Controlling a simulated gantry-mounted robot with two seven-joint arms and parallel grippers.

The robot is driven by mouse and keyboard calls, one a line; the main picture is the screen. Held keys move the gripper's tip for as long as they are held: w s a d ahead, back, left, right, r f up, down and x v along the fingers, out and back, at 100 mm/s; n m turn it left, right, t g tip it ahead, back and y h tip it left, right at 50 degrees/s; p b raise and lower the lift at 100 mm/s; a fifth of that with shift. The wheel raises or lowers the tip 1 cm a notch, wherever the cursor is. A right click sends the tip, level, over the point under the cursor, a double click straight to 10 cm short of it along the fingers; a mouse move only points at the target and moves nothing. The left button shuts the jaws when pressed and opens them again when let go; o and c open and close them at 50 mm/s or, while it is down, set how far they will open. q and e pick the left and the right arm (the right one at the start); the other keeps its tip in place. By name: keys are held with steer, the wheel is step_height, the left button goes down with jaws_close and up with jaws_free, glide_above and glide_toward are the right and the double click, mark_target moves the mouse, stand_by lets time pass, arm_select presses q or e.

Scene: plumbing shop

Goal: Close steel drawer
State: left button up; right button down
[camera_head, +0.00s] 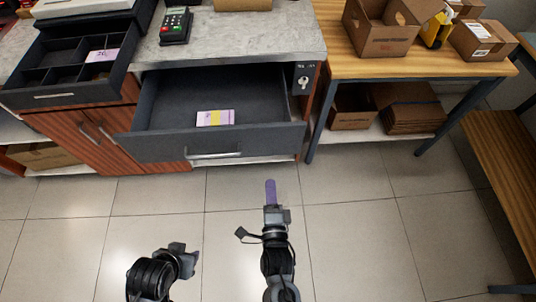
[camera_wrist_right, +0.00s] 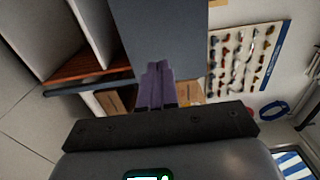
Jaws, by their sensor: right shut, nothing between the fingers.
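The steel drawer (camera_head: 215,145) is dark grey and stands pulled out from the counter, with a silver bar handle on its front. A stack of yellow and white notes (camera_head: 215,118) lies inside it. My right gripper (camera_head: 270,185) has purple fingers, shut and empty, over the floor in front of the drawer's right part, apart from its front. Its fingers also show in the right wrist view (camera_wrist_right: 157,85). My left gripper (camera_head: 190,258) is lower left over the floor, turned sideways; its fingers are barely visible.
An open black cash drawer (camera_head: 65,95) sticks out at the upper left above wooden cabinet doors (camera_head: 95,135). A card terminal (camera_head: 175,25) stands on the counter (camera_head: 240,45). A wooden table (camera_head: 345,65) with cardboard boxes is at right. The floor in front is clear.

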mark_target(267, 144)
steer(key=w+b, duration=0.1)
steer(key=w, duration=0.6)
steer(key=w+b, duration=0.1)
steer(key=w, duration=0.2)
steer(key=shift+w+a+b, duration=0.25)
steer(key=shift+w+b, duration=0.05)
steer(key=shift+w, duration=0.5)
